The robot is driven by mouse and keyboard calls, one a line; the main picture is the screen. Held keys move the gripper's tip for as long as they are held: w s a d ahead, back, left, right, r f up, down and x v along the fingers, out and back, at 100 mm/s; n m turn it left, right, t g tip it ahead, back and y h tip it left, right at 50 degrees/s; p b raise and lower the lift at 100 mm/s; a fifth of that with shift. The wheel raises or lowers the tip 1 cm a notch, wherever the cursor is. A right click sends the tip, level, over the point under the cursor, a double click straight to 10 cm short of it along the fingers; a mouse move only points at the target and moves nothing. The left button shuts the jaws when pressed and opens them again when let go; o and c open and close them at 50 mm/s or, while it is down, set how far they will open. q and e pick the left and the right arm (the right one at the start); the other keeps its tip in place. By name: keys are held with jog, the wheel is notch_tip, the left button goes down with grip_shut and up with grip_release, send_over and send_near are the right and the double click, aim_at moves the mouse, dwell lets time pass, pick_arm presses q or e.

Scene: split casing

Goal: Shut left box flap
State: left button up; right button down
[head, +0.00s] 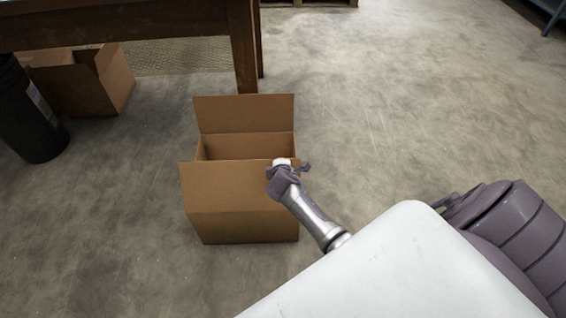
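An open brown cardboard box (245,228) stands on the floor near the middle of the head view. Its far flap (245,113) stands upright. Its near flap (225,187) is raised and leans toward me, hiding much of the inside. No separate raised flap shows clearly at the box's left end. My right gripper (284,171), on the arm from the lower right, is at the right end of the near flap, in front of the box's right side. Whether it touches the cardboard, and how its fingers stand, is unclear. My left gripper is out of view.
A wooden table (130,22) with a thick leg stands behind the box. A second open carton (90,85) and a dark bin (30,115) are at the far left. The concrete floor (400,110) to the right is clear.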

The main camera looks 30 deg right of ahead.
pick_arm(q)
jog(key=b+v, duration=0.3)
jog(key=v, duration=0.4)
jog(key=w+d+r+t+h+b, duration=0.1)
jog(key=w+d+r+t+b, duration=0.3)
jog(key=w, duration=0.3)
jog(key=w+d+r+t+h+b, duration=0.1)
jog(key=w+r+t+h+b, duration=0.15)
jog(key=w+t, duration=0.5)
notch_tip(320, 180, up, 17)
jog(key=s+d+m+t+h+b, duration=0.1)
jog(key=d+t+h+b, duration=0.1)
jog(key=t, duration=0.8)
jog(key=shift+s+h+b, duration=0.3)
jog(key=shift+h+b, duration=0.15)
jog(key=shift+b, duration=0.05)
pick_arm(e)
jog(key=w+d+f+g+y, duration=0.1)
jog(key=w+d+f+g, duration=0.1)
jog(key=w+f, duration=0.2)
jog(key=w+d+f+g+y, duration=0.1)
jog(key=w+d+f+g, duration=0.1)
jog(key=f, duration=0.8)
jog(key=shift+w+d+y, duration=0.3)
jog(key=shift+w+d, duration=0.35)
jog(key=shift+w, duration=0.6)
